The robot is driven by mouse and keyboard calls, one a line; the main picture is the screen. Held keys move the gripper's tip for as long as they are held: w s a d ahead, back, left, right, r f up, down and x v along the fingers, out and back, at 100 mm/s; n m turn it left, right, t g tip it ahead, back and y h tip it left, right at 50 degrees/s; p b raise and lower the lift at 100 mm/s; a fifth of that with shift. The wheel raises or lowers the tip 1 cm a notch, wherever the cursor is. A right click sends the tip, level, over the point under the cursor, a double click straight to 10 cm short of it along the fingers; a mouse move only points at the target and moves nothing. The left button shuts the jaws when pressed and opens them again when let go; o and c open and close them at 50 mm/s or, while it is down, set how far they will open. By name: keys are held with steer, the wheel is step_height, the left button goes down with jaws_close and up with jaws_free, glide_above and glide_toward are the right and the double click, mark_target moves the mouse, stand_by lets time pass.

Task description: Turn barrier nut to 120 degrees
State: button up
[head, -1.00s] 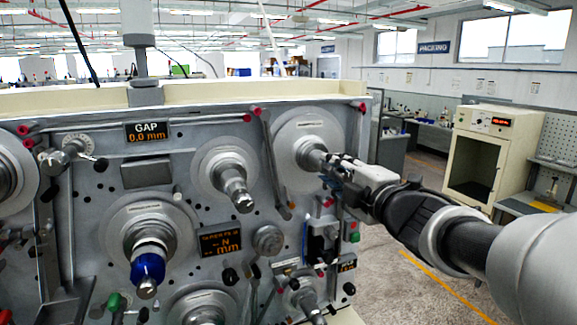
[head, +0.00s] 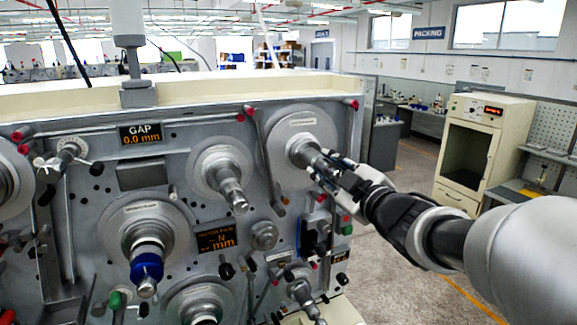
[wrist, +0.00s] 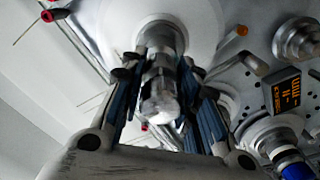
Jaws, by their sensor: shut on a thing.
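The upper-right spindle has a large pale disc (head: 300,122) and a grey metal nut on its shaft (head: 312,157), which I take for the barrier nut. My gripper (head: 326,168) is at this spindle, coming from the right. In the wrist view, the gripper's fingers (wrist: 163,92) stand on both sides of the grey nut (wrist: 160,75) and are shut on it. The shaft's rounded tip shows between the fingers. The nut's turn angle cannot be read, and the fingers hide its sides.
Other spindles stick out of the panel, including one at centre (head: 232,190) and one with a blue collar (head: 147,266). A GAP display (head: 141,133) reads 0.0 mm. Small knobs and levers sit below my gripper. Open floor and a cream cabinet (head: 470,150) lie to the right.

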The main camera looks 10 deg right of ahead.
stand_by(0.5)
steer(key=o, duration=1.1)
steer(key=shift+c, duration=0.2)
steer(key=v, duration=0.7)
steer(key=shift+s, duration=0.25)
steer(key=shift+d, duration=0.1)
